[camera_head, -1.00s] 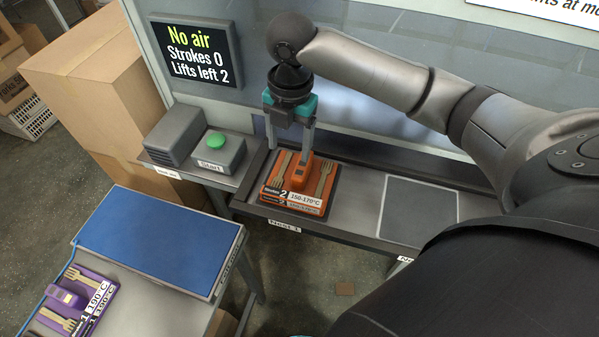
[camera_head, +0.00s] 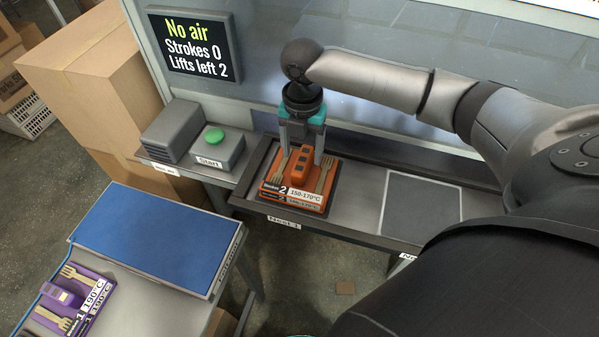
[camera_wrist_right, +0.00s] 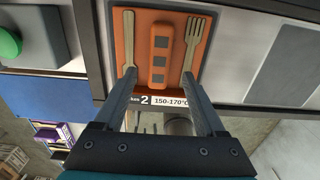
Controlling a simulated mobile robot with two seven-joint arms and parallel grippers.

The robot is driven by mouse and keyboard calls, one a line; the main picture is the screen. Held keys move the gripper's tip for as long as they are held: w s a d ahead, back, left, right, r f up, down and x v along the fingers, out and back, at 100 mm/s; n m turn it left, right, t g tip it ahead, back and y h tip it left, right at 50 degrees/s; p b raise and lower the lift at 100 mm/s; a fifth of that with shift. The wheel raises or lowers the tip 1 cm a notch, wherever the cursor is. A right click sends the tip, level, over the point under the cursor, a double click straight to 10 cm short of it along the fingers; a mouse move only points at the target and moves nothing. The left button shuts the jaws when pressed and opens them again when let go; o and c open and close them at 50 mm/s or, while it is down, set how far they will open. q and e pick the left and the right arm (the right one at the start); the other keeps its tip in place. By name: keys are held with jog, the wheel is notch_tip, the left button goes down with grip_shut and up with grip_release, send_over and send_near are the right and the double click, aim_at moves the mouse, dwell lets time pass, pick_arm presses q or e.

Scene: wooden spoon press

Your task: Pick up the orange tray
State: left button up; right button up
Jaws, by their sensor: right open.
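The orange tray (camera_head: 311,188) lies flat on the left nest of the bench. It carries wooden cutlery on each side of a raised orange handle block (camera_head: 303,171) and a front label with "2" and "150-170°C". My right gripper (camera_head: 304,160) is above the tray with its fingers pointing down. Its jaws are open, with the block between them in view. In the right wrist view the tray (camera_wrist_right: 141,32) lies beyond the spread fingertips (camera_wrist_right: 159,78), and the block sits centred between them. I cannot tell whether the fingertips touch anything. My left gripper is out of view.
A purple tray (camera_head: 68,300) sits beside a blue mat (camera_head: 150,238) on the front-left table. A green start button (camera_head: 214,136) stands left of the tray. An empty outlined nest (camera_head: 420,212) is on the right. A screen (camera_head: 194,45) reads "No air".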

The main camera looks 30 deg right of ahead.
aim_at(301, 164)
notch_tip(301, 164, down, 5)
jog(key=shift+s+a+f+b, duration=0.1)
jog(key=shift+a+b, duration=0.05)
jog(key=shift+b, duration=0.25)
grip_shut()
dwell(0.4)
